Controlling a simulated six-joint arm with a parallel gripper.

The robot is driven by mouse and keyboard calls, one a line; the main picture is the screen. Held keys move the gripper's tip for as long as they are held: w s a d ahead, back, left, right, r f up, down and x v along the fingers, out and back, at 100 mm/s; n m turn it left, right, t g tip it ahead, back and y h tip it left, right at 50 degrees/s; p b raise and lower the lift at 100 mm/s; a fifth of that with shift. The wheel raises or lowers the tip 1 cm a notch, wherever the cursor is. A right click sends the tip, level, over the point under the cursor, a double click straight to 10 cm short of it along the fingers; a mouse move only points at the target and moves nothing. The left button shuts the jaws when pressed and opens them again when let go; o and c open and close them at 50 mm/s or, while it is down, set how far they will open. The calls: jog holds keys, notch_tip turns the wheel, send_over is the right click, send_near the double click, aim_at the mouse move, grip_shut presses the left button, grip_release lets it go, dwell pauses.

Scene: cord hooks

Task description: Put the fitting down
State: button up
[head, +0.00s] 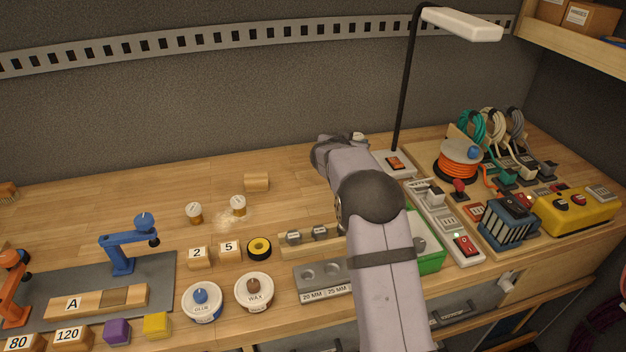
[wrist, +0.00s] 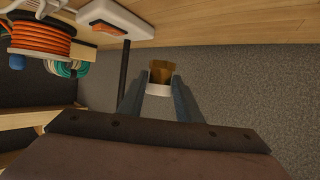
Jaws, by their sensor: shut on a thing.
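My gripper (wrist: 160,92) is shut on a small piece (wrist: 161,72) with an amber-brown body and a white band. The piece sits between the two fingertips in the wrist view, with wall behind it. It looks like the small white-capped jars on the bench rather than a grey metal fitting. In the head view my arm hides most of the gripper, and only a bit of the piece (head: 358,136) shows beyond the wrist. Two small grey fittings (head: 293,237) stand in a wooden rack left of my arm. A grey block (head: 312,284) marked 20 MM and 25 MM has open holes.
Two white-capped jars (head: 238,205) and a wooden cylinder (head: 257,182) stand mid-bench. The lamp (head: 402,100) stands close by my wrist, its base also in the wrist view (wrist: 115,20). An orange cord spool (head: 460,165) and power strip (head: 448,222) are right.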

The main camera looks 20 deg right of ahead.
jog(key=w+a+r+n+t+y+b, duration=0.15)
jog(key=a+r+b, duration=0.25)
jog(key=a, duration=0.8)
jog(key=n+y+b, duration=0.2)
jog(key=b, duration=0.3)
send_over(281, 210)
notch_tip(281, 210, down, 4)
jog(key=r, duration=0.1)
jog(key=shift+t+h, duration=0.25)
jog(key=shift+t, duration=0.1)
jog(key=shift+f+b, duration=1.45)
jog(key=shift+f, duration=3.75)
jog(key=shift+f, duration=0.15)
jog(key=o, duration=1.1)
